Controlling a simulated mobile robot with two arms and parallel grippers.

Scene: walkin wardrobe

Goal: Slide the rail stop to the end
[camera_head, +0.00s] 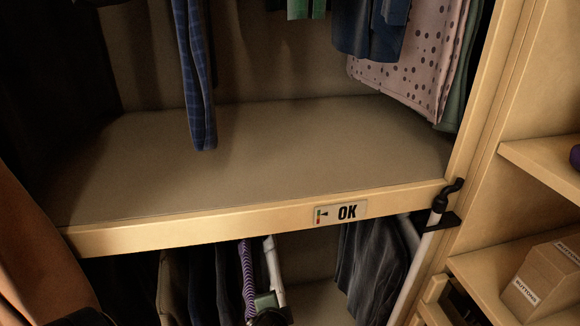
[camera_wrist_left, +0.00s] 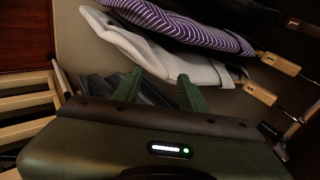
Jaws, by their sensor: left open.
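I cannot make out the rail stop or the lower rail; the front board (camera_head: 200,222) of the shelf hides the space just below it. An OK plate (camera_head: 341,212) with a small red and green indicator is on that board. My left gripper (camera_head: 266,303) shows partly at the bottom of the head view, below the board among hanging clothes. In the left wrist view its green fingers (camera_wrist_left: 161,92) are spread, with nothing seen between them. A white garment (camera_wrist_left: 150,58) and a purple striped garment (camera_wrist_left: 195,27) hang just beyond the fingertips. My right gripper is not in view.
A white pole (camera_head: 415,265) with a black crank-like top (camera_head: 447,196) stands at the right upright. Dark trousers (camera_head: 370,262) hang left of it. A cardboard box (camera_head: 545,278) sits on the right side shelves.

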